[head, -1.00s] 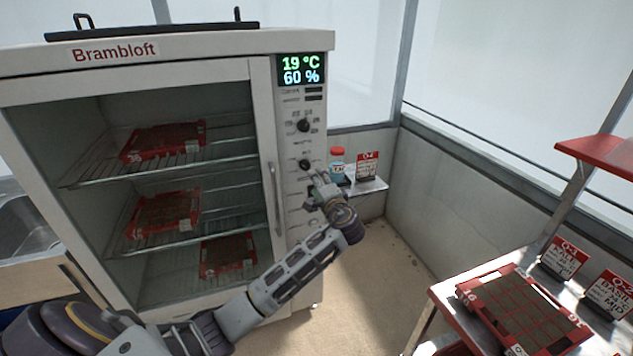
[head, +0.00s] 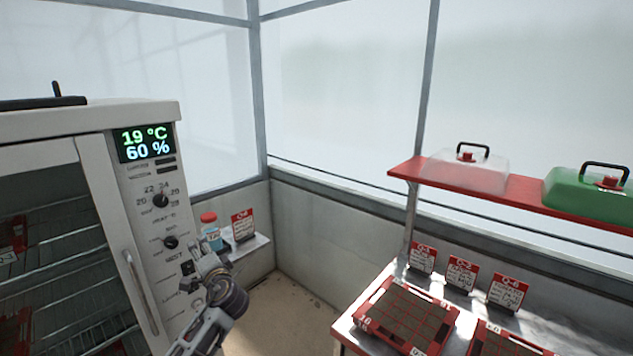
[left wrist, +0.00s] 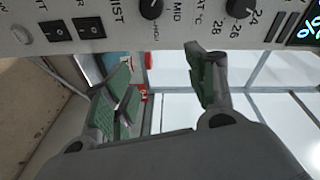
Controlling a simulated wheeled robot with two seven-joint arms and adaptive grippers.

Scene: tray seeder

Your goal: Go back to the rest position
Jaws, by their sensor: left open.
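My left gripper (head: 203,270) is in front of the lower part of the cabinet's control panel (head: 163,215) in the head view. In the left wrist view its two green-padded fingers (left wrist: 165,90) stand wide apart with nothing between them. The panel's knobs and rocker switches (left wrist: 75,28) show close beyond the fingers along the top of that view. My right gripper is in neither view.
The glass-doored cabinet (head: 90,160) stands at the left. A small shelf (head: 255,243) holds a red-capped bottle (head: 210,232) and a card. At the right, a bench carries seed trays (head: 405,315) and cards, below a red shelf (head: 400,170) with two lids. Floor shows between them.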

